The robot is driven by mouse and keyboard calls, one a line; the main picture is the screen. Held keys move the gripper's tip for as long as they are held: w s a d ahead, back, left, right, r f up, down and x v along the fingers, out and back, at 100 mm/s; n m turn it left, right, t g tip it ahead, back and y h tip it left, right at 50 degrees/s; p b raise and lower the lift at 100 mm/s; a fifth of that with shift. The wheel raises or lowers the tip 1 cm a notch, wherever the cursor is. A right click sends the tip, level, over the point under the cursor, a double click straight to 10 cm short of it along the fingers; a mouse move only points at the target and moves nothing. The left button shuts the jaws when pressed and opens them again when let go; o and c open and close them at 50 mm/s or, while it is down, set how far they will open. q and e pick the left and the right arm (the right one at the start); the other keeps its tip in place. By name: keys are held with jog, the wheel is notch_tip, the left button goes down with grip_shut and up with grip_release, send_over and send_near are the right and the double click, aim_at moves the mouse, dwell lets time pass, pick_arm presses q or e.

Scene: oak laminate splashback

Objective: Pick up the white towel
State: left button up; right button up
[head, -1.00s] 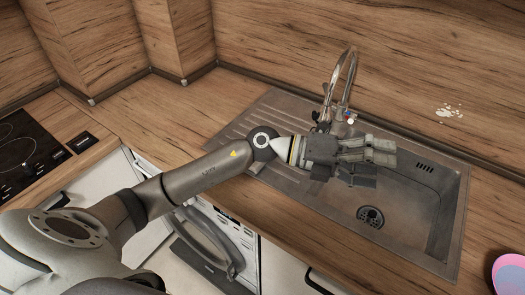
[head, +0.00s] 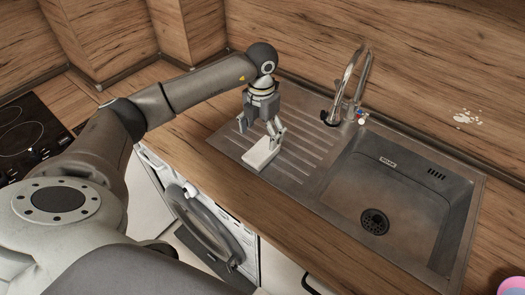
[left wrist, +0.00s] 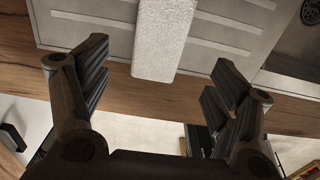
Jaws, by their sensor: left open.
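The white towel (head: 262,153) is a small folded, narrow block lying on the ribbed drainboard of the sink, near its front left part. In the left wrist view the towel (left wrist: 163,42) runs down from the top edge, between the two fingers and apart from both. My left gripper (head: 260,127) points down just above the towel, its fingers spread wide and empty. My right gripper is in neither view.
The steel sink (head: 327,207) has an empty basin to the right, with a faucet (head: 350,85) behind it. A washing machine (head: 205,215) stands under the wooden counter. A stove (head: 28,128) is at the far left.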

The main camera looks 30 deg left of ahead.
aim_at(262, 149)
pick_arm(q)
jog(key=shift+f, duration=0.85)
jog(key=shift+w+f+p, duration=0.1)
jog(key=shift+f+p, duration=0.5)
jog(key=shift+p, duration=0.1)
notch_tip(262, 149, down, 4)
jog(key=shift+w+r+p, duration=0.1)
jog(key=shift+r+p, duration=0.15)
jog(key=shift+p, duration=0.55)
jog(key=shift+f, duration=0.35)
jog(key=shift+c, duration=0.2)
jog(key=c, duration=1.2)
jog(key=shift+w+r, duration=0.1)
jog(key=shift+r, duration=0.05)
